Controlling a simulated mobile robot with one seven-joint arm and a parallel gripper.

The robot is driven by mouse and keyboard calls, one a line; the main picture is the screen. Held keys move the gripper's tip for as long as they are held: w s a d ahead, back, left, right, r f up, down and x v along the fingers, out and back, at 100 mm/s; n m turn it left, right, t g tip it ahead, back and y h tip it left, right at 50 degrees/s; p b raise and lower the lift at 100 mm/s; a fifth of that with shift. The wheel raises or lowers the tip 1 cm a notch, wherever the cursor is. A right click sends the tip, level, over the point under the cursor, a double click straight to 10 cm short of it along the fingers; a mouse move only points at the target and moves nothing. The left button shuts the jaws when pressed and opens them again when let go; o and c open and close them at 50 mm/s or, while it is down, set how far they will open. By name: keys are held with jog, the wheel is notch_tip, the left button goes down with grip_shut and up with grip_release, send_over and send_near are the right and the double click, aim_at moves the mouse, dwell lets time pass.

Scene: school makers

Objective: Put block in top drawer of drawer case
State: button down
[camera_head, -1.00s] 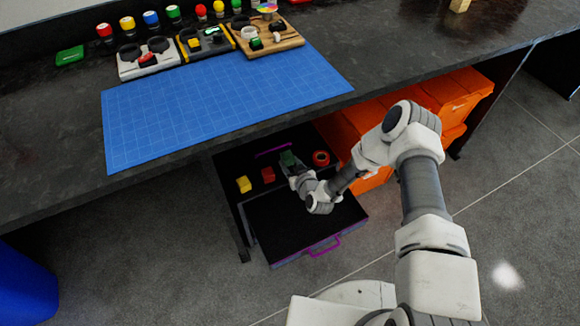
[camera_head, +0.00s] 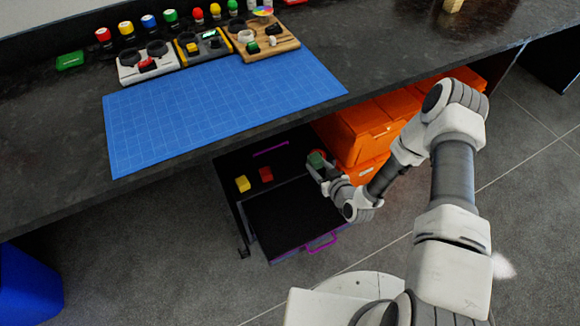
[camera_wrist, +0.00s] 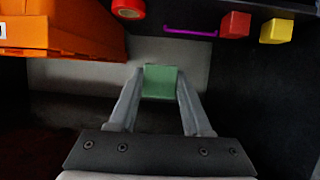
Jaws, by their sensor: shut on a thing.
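A green block (camera_head: 316,159) is between the fingers of my gripper (camera_head: 316,165). In the wrist view the green block (camera_wrist: 160,82) sits between both fingertips (camera_wrist: 160,92), clear of other things. The dark drawer case (camera_head: 228,163) stands under the worktable. Its drawer (camera_head: 290,215), with a purple handle (camera_head: 322,243), is pulled out toward me and its dark inside looks empty. My gripper is at the right side of the case, beside the open drawer. The case's top has a second purple handle (camera_head: 271,148).
A yellow block (camera_head: 242,183) and a red block (camera_head: 266,174) sit on the case's top. A red ring (camera_wrist: 128,8) is near the orange bins (camera_head: 365,125), which stand close right of my gripper. The worktable (camera_head: 60,150) with a blue mat (camera_head: 220,110) overhangs the case.

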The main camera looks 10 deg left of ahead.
jog(key=shift+a, duration=0.1)
jog(key=b, duration=0.4)
send_over(288, 173)
notch_tip(288, 173, down, 7)
jog(key=shift+a+f, duration=0.1)
jog(key=shift+f, duration=0.05)
jog(key=shift+f+b, duration=0.6)
jog(key=shift+f, duration=1.05)
jog(key=shift+f+b, duration=0.3)
jog(key=shift+c, duration=1.7)
grip_release()
jog(key=shift+r, duration=0.1)
jog(key=shift+r+p, duration=0.1)
jog(key=shift+p, duration=0.25)
jog(key=f+p+v, duration=0.1)
jog(key=p+v, duration=0.4)
jog(key=v, duration=1.2)
jog(key=shift+s+d, duration=0.35)
